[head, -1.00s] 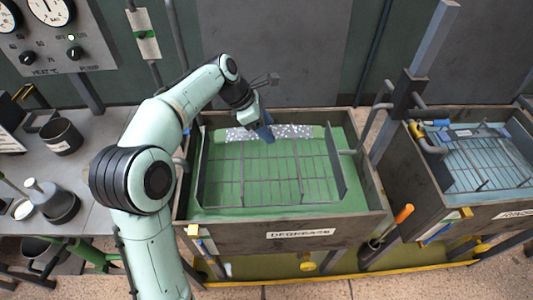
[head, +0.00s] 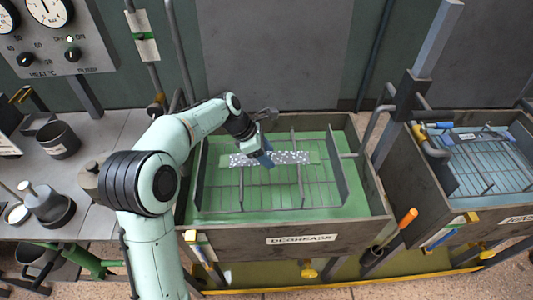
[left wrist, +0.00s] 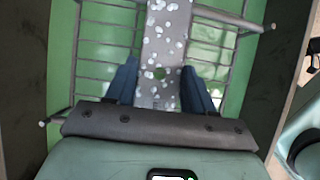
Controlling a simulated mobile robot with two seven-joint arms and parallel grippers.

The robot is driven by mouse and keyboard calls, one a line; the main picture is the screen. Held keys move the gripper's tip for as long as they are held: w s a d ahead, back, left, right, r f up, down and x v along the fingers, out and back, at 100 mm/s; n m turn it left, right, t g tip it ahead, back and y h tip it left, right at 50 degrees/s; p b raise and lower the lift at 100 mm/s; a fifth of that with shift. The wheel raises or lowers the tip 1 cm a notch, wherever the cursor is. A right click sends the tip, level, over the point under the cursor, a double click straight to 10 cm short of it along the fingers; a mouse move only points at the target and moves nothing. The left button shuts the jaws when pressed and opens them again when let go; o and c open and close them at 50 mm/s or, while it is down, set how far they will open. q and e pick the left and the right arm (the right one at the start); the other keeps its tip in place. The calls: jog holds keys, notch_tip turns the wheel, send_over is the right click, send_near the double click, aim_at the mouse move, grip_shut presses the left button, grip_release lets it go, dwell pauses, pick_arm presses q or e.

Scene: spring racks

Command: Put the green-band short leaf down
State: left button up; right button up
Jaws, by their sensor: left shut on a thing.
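The short leaf is a flat grey strip with pale speckles (head: 292,157), held crosswise over the wire rack (head: 241,185) in the tank labelled DEGREASE. I cannot tell whether the leaf touches the rack. My right gripper is not in view.
The green-floored tank (head: 345,226) has raised walls around the rack. A second tank with blue liquid and a rack (head: 480,165) stands at right. An orange-handled tool (head: 404,222) stands between them. A bench with pots (head: 60,138) is at left.

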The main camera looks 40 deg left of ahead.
pick_arm(q)
jog(key=shift+f, duration=0.35)
jog(key=o, duration=1.4)
jog(key=shift+r, duration=0.3)
jog(key=p+v, duration=0.1)
jog(key=v, duration=1.1)
jog(key=shift+p, duration=0.4)
jog(key=shift+r, duration=0.1)
